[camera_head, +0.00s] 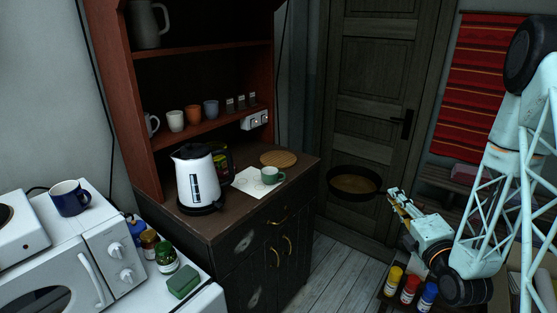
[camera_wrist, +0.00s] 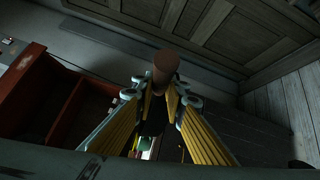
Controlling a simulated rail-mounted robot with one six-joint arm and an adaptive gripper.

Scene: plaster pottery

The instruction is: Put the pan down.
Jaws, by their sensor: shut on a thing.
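The dark round pan (camera_head: 354,183) is in the head view, to the right of the wooden cabinet and in front of the door. It looks level and hangs in the air. Its inside is brownish. My gripper (camera_head: 396,199) is at the pan's right side, shut on its handle. In the wrist view, my gripper (camera_wrist: 157,100) has its yellow fingers closed around the handle, and the brown handle end (camera_wrist: 165,66) sticks out past the fingertips. The pan's bowl cannot be made out clearly there.
The cabinet top (camera_head: 226,217) carries a white kettle (camera_head: 199,178), a green mug (camera_head: 271,174) on paper and a round wooden board (camera_head: 279,158). A microwave (camera_head: 75,262) stands at the left. Coloured bottles (camera_head: 409,289) stand low below my arm. Floor (camera_head: 335,270) shows between.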

